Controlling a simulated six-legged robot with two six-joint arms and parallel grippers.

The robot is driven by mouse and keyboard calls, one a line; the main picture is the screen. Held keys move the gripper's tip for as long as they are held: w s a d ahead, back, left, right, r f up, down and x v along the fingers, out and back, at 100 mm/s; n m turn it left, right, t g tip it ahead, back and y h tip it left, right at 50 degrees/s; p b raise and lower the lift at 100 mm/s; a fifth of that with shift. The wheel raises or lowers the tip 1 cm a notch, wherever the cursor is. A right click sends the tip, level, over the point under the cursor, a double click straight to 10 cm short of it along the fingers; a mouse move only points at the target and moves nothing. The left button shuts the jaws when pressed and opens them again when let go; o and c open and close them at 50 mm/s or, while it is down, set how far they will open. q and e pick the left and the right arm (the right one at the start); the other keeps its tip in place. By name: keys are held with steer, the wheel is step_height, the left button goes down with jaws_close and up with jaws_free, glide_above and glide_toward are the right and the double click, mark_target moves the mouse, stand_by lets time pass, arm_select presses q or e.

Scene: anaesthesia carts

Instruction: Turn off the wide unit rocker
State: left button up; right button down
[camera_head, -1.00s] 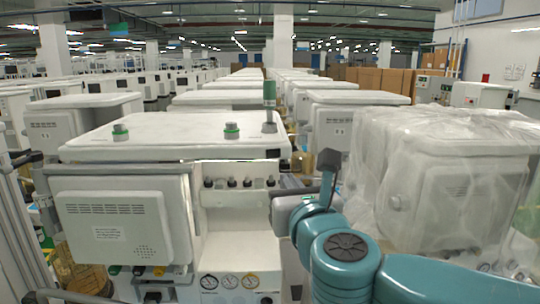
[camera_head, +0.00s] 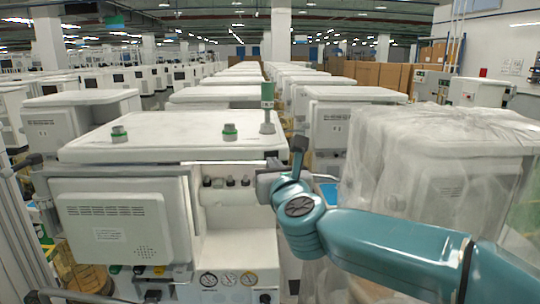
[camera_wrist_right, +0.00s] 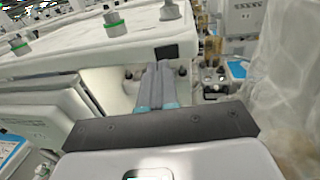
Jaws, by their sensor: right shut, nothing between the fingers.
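The wide unit is a large white cart with a broad flat top (camera_head: 165,140) in the head view. A small dark rectangle sits on the front edge of its top, near the right corner; it may be the rocker (camera_wrist_right: 166,52), seen in the right wrist view. Its on or off position cannot be read. My right gripper (camera_head: 262,187) is at the cart's right front, below that edge. In the wrist view its fingers (camera_wrist_right: 160,70) are shut and empty, with the tips just below the dark rectangle; contact cannot be told. My left gripper is not in view.
Green-banded knobs (camera_head: 230,131) and a green-topped post (camera_head: 267,105) stand on the top. A row of dark fittings (camera_head: 230,182) and round gauges (camera_head: 228,280) are on the front. A plastic-wrapped unit (camera_head: 440,160) stands close on the right.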

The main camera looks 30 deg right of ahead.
mark_target(267, 155)
steer(key=shift+x, duration=0.85)
steer(key=shift+p+x, duration=0.45)
steer(key=shift+x, duration=0.45)
